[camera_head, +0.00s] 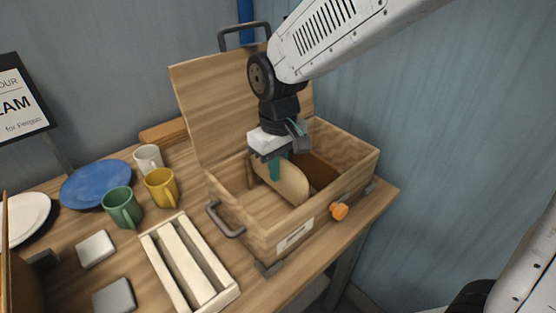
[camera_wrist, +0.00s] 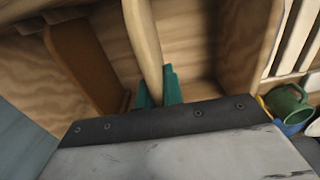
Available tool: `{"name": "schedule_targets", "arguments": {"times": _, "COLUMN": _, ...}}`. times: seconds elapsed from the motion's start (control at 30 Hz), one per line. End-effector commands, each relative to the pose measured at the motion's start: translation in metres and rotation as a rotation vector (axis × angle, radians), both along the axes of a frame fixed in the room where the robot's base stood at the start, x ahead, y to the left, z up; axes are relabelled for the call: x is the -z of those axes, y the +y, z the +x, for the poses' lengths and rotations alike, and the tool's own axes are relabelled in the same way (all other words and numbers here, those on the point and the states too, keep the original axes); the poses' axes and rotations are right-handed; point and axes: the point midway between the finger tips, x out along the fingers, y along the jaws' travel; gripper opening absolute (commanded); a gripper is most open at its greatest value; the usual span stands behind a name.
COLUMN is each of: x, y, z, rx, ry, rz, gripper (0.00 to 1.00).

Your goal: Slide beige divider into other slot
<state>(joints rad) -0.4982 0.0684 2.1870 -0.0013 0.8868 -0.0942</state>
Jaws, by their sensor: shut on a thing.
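The beige divider (camera_head: 291,184) is a pale wooden panel with a rounded corner, standing inside the open wooden box (camera_head: 237,214). My gripper (camera_head: 277,167) reaches down into the box from above, its teal fingers shut on the divider near its upper edge. In the wrist view the divider (camera_wrist: 143,40) runs away from between the teal fingers (camera_wrist: 158,88). A darker brown divider (camera_head: 318,168) stands to its right in the box, and it also shows in the wrist view (camera_wrist: 82,60). The slots and the divider's lower edge are hidden, so I cannot tell whether it sits in a slot.
The box lid (camera_head: 205,105) stands open behind. A cream slatted rack (camera_head: 187,262), a green mug (camera_head: 122,208), a yellow mug (camera_head: 161,188), a white mug (camera_head: 148,159) and a blue plate (camera_head: 95,183) are left of the box.

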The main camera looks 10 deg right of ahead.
Motion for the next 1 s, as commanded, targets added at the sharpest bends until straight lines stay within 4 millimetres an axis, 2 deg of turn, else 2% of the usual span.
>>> {"name": "schedule_targets", "arguments": {"times": 0.6, "x": 0.037, "y": 0.0, "z": 0.0, "rx": -0.001, "ry": 0.002, "rz": 0.0, "gripper": 0.0}}
{"name": "schedule_targets", "arguments": {"times": 1.0, "x": 0.048, "y": 0.0, "z": 0.0, "rx": -0.001, "ry": 0.0, "rz": 0.001, "gripper": 0.0}}
